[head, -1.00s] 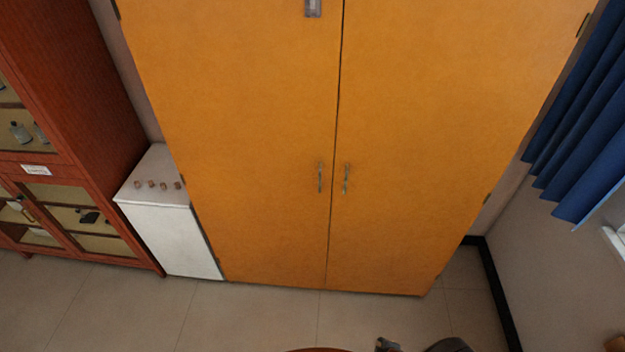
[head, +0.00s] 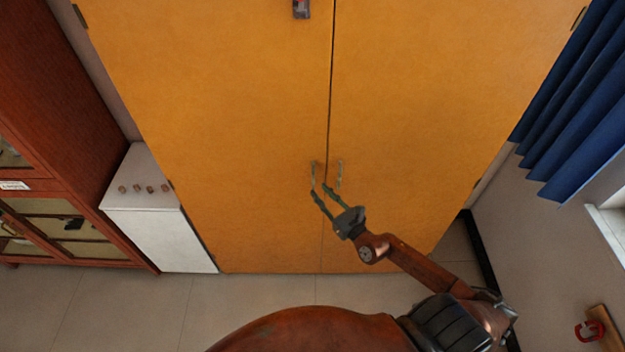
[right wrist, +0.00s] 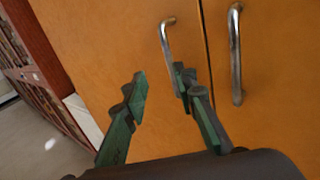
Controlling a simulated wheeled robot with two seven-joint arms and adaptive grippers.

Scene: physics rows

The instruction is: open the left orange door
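The left orange door (head: 210,110) of a tall cabinet is closed. Its metal bar handle (head: 314,172) stands near the seam between the doors. The handle also shows in the right wrist view (right wrist: 167,42), with its lower end behind a finger. My right gripper (head: 319,190) is open, its fingertips at the lower part of the left handle. In the right wrist view, its green fingers (right wrist: 160,76) are apart with nothing held between them. Whether a finger touches the handle I cannot tell. My left gripper is not in view.
The right orange door (head: 430,90) is closed, its handle (head: 339,174) close beside the left one. A white low cabinet (head: 160,235) with small knobs stands left of the doors, beside a red-brown glazed cabinet (head: 75,150). Blue curtains (head: 575,120) hang at right. Floor in front is clear.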

